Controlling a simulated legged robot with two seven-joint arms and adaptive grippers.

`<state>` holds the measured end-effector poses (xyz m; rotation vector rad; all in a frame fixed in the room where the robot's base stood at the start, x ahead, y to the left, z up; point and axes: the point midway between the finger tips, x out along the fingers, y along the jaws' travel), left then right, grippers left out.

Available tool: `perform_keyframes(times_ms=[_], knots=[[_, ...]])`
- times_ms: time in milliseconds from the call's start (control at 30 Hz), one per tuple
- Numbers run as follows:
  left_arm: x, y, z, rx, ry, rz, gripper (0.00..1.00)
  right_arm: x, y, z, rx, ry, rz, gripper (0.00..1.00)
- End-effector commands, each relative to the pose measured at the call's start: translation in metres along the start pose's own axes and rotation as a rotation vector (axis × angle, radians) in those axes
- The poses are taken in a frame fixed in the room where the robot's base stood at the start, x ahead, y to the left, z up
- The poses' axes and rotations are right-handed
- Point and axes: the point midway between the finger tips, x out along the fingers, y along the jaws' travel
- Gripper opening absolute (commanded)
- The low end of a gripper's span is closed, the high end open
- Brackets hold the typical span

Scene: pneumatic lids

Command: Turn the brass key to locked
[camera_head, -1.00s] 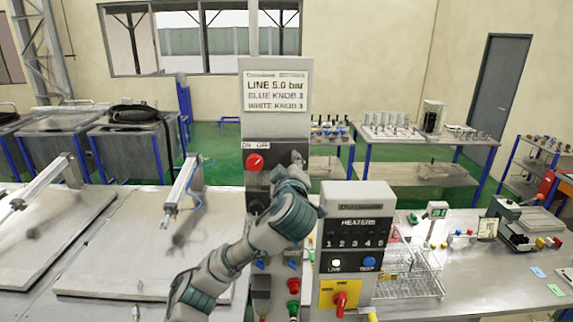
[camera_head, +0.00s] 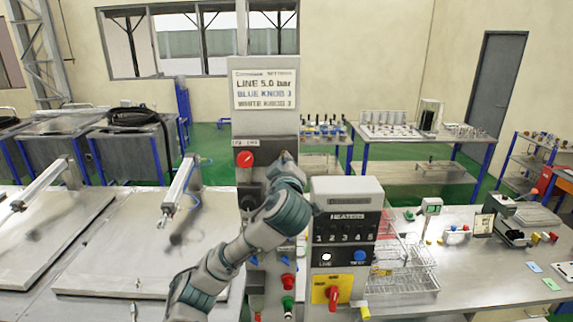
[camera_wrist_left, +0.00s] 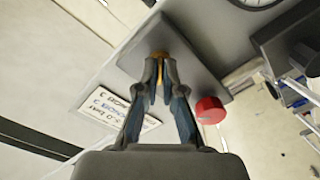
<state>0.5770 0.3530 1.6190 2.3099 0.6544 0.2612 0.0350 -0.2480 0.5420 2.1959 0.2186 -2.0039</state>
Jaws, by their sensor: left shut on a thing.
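The brass key (camera_wrist_left: 159,56) shows in the left wrist view as a small golden piece at the face of a grey panel. My left gripper (camera_wrist_left: 160,66) is shut on it, with its fingertips at the panel. The fingers cover most of the key, so I cannot tell how far it is turned. In the head view my left arm reaches up to the tall grey control column (camera_head: 262,125), and the wrist hides the key and fingertips. My right gripper is in neither view.
A red knob (camera_wrist_left: 209,110) sits beside the gripper. On the column are a red rotary switch (camera_head: 245,159) and a printed sign (camera_head: 265,89). A heaters box (camera_head: 346,210) stands close to the right of my arm. Flat lids (camera_head: 125,245) lie to the left.

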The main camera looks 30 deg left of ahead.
Motion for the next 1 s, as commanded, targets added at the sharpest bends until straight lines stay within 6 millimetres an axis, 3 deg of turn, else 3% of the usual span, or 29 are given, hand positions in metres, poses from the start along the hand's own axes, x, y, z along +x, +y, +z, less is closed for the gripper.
perform_keyframes(times_ms=[400,700,1000], knots=[[0.000,-0.001,0.003,0.262,-0.002,0.002,0.00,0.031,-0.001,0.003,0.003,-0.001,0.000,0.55],[0.000,0.000,0.001,0.553,-0.003,0.000,0.00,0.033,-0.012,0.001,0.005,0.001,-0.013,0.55],[0.000,0.000,0.001,0.840,-0.003,0.001,0.00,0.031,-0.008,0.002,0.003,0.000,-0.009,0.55]])
